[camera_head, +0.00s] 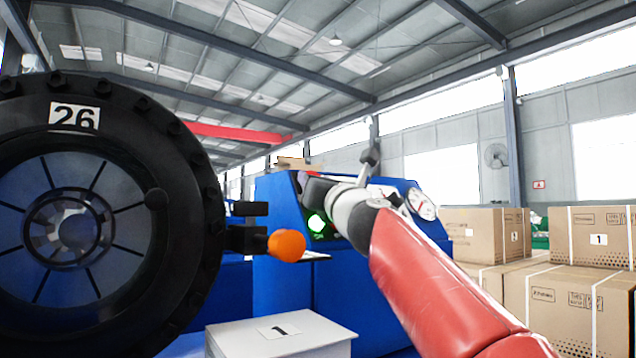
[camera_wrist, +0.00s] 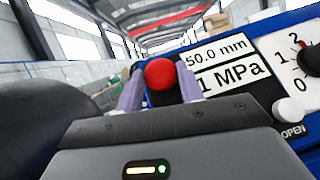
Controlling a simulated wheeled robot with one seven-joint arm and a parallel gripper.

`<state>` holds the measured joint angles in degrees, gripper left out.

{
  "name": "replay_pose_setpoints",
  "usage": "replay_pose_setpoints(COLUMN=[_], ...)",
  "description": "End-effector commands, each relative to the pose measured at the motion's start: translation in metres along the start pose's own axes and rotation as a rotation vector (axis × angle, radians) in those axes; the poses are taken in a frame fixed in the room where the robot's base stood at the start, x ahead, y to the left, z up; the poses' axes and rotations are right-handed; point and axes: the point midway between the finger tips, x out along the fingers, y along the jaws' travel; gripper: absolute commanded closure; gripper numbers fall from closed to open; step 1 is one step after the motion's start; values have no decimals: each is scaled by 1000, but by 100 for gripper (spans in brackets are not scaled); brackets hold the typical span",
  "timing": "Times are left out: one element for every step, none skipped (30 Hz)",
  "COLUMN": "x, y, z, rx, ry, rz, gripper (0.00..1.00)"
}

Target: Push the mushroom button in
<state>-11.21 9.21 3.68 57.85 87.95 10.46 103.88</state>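The red mushroom button (camera_wrist: 160,75) shows in the wrist view at the upper middle, in line with the gap between my two fingers. My gripper (camera_wrist: 160,68) is open, with one pale finger on each side of the button. I cannot tell whether a finger touches it or how far in it is. In the head view my gripper (camera_head: 312,187) is over the upper left of the blue machine's (camera_head: 283,232) sloped panel, and the button cannot be made out clearly behind it.
The panel holds a label (camera_wrist: 232,75), a dial (camera_wrist: 308,60) and a white knob (camera_wrist: 288,110). A big black wheel (camera_head: 205,215) and an orange knob (camera_head: 286,245) stand left; cartons (camera_head: 485,235) stand right.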

Motion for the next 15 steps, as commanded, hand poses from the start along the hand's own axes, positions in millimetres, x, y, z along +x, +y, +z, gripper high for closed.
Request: replay_pose_setpoints(x=[0,0,0,0,0,0,0,1,2,4,5,7,7,7,7], y=[0,0,0,0,0,0,0,0,-1,-1,-1,-1,0,0,0], z=[0,0,0,0,0,0,0,-2,-5,-8,-10,-12,-11,-11,-11], rx=[0,0,0,0,0,0,0,0,0,1,2,1,1,1,1], ry=[0,0,0,0,0,0,0,1,1,1,1,1,1,1,1], rz=[0,0,0,0,0,0,0,0,0,0,0,0,0,1,0], gripper=[84,88,93,97,100,100,100,100,100,100,100,100,100,100,100])
